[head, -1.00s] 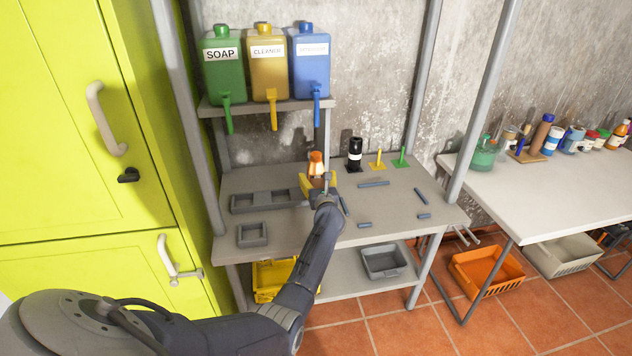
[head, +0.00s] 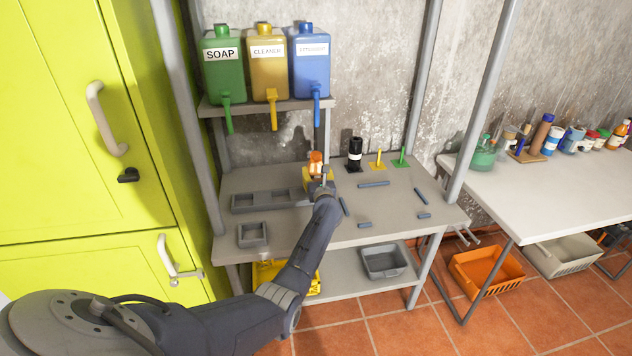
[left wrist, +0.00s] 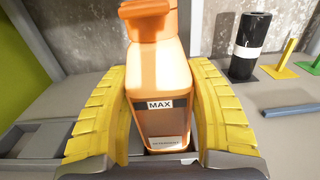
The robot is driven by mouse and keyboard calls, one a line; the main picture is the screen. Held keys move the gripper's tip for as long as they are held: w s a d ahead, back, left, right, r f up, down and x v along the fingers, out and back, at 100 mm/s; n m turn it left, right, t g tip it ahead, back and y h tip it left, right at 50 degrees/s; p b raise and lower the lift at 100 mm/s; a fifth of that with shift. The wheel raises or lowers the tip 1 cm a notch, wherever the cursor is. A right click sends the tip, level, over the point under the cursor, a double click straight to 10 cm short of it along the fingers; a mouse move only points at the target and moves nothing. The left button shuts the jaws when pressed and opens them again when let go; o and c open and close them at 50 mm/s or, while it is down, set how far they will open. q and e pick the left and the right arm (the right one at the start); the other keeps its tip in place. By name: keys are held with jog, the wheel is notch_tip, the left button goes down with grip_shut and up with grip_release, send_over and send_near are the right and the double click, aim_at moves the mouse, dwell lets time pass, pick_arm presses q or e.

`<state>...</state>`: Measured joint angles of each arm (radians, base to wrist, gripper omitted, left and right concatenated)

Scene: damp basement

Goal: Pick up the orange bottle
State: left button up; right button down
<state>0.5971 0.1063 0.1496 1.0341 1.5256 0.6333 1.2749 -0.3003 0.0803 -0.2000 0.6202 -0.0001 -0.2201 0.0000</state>
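The orange bottle (head: 315,161) stands upright at the back middle of the grey workbench, by the right end of a grey compartment tray. In the left wrist view the bottle (left wrist: 163,85) fills the middle, with a "MAX" label on its front and its cap cut off by the top edge. My left gripper (head: 317,178) has its yellow fingers on both sides of the bottle. The fingers (left wrist: 160,110) appear to press against its sides. The bottle's base is partly hidden, and I cannot tell whether it touches the surface. My right gripper is in no view.
The grey tray (head: 243,203) lies left. The soap, cleaner and blue dispensers hang above on a shelf (head: 265,107).

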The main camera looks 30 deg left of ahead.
pick_arm(q)
jog(key=c, duration=0.8)
jog(key=shift+r, duration=0.1)
jog(key=shift+c, duration=0.6)
